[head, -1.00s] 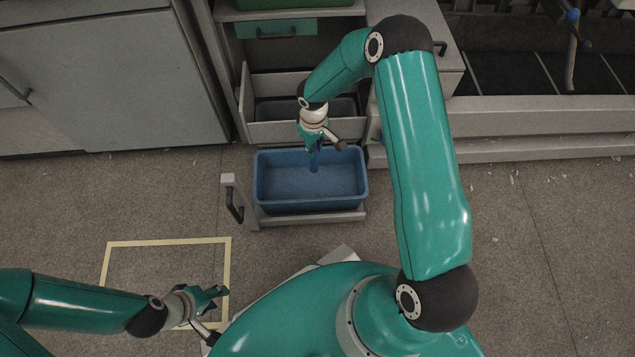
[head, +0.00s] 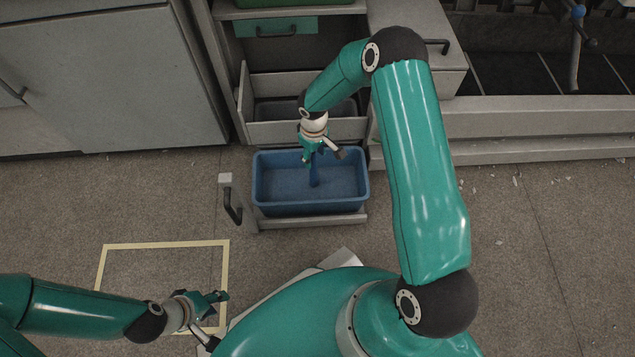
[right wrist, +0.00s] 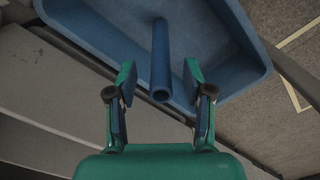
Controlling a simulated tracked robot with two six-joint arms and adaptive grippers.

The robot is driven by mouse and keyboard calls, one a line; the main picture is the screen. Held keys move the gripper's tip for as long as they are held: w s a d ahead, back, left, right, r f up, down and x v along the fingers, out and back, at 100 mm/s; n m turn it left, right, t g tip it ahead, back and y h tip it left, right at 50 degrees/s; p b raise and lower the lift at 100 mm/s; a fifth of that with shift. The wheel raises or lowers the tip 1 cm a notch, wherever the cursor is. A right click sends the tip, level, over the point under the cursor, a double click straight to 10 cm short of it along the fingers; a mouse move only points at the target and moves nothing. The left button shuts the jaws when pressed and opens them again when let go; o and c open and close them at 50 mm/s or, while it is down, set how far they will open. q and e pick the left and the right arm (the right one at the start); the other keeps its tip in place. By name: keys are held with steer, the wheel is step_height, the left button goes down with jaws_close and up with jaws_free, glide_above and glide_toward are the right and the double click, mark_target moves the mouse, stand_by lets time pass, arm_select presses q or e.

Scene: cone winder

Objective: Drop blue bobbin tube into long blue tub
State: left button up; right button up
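The long blue tub (head: 262,190) sits in a pulled-out drawer in the head view and fills the top of the right wrist view (right wrist: 235,60). My right gripper (head: 313,158) hangs over the tub, pointing down. In the right wrist view my right gripper (right wrist: 160,85) is open. The blue bobbin tube (right wrist: 161,60) lies between its fingers in that view, with a gap on each side. In the head view the tube (head: 315,177) shows below the fingers, against the tub's inside. Whether it touches the tub floor I cannot tell. My left gripper (head: 212,298) is at lower left, away from the tub; its finger gap is unclear.
A grey cabinet (head: 120,80) stands at left.

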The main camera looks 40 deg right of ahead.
steer(key=shift+r, duration=0.55)
step_height(320, 180, up, 11)
steer(key=shift+a+f, duration=0.1)
steer(key=shift+f, duration=0.05)
stand_by(0.4)
